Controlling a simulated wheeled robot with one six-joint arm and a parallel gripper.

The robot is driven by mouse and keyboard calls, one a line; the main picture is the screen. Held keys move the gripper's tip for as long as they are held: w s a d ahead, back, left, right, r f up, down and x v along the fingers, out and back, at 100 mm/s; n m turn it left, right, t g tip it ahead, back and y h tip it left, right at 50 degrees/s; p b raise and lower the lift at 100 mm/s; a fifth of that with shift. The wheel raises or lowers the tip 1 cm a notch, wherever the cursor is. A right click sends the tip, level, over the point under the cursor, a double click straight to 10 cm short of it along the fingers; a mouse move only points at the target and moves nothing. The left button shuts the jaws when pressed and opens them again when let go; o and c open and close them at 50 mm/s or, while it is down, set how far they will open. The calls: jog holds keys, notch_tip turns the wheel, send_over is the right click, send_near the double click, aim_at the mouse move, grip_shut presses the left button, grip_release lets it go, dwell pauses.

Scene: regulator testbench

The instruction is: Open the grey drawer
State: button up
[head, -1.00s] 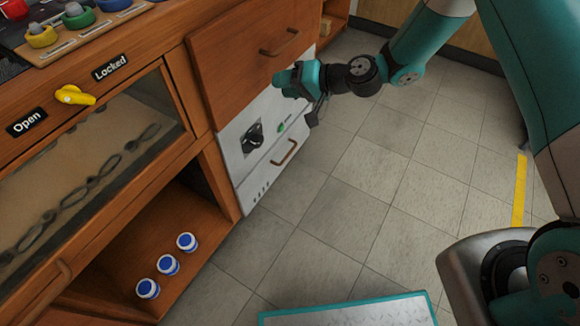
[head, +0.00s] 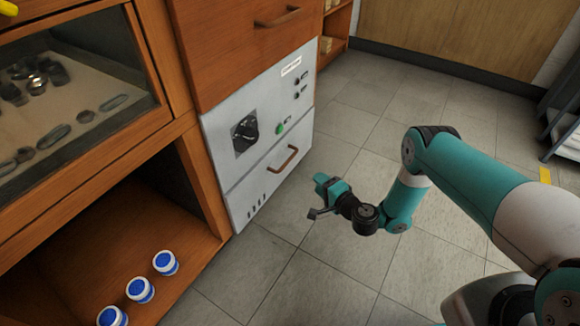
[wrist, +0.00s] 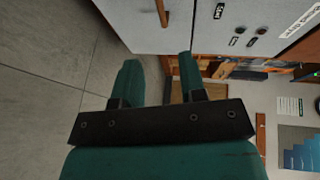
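The grey drawer (head: 248,193) is the lower front of a light grey panel in the wooden bench. It looks closed, with its front flush with the panel above. Its brown bar handle (head: 285,160) sits near the top right of the front. A brown handle (wrist: 162,12) also shows at the top of the wrist view, beyond the fingers. My gripper (head: 318,212) is in front of the drawer, lower and to the right of the handle, and apart from it. In the wrist view my gripper's two fingers (wrist: 158,62) are spread with nothing between them.
The upper panel carries a black knob (head: 245,132) and a green button (head: 280,128). A wooden drawer (head: 235,50) is above. Several blue-lidded jars (head: 140,290) stand in the open shelf at left.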

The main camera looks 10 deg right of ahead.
aim_at(290, 159)
jog(key=b, duration=0.3)
jog(key=w+f+b, duration=0.1)
jog(key=b, duration=0.2)
jog(key=shift+w+a+b, duration=0.2)
jog(key=shift+a+b, duration=0.15)
jog(key=b, duration=0.4)
jog(key=shift+a, duration=0.2)
jog(key=shift+r+b+x, duration=0.15)
jog(key=shift+b+x, duration=1.35)
jog(key=shift+x, duration=2.15)
jog(key=shift+r+b+x, duration=0.15)
jog(key=shift+b+x, duration=1.3)
jog(key=shift+x, duration=2.15)
grip_shut()
